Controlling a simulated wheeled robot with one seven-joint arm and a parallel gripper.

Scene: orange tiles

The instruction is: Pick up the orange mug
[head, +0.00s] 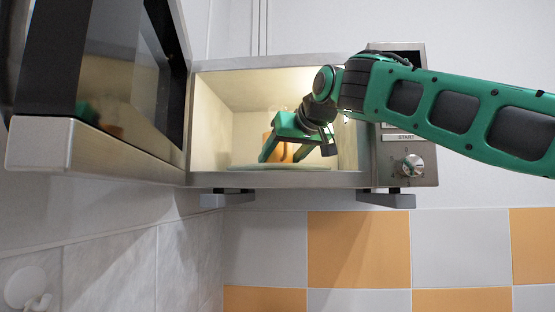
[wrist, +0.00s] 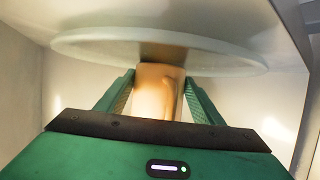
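The orange mug (wrist: 155,92) is inside the open microwave, at the turntable plate. In the head view the mug (head: 282,152) is partly hidden behind my gripper's fingers. My gripper (head: 281,160) reaches into the microwave from above right, its two green fingers pointing down on either side of the mug. In the wrist view my gripper (wrist: 160,78) has one fingertip close to each side of the mug. I cannot tell whether the fingers press on it. I also cannot tell whether the mug rests on the plate.
The pale round turntable plate (wrist: 90,42) lies on the microwave floor. The microwave's door (head: 120,150) stands open at the left. My arm passes in front of the control panel (head: 424,165) at the right edge of the opening. The cavity walls are close around my gripper.

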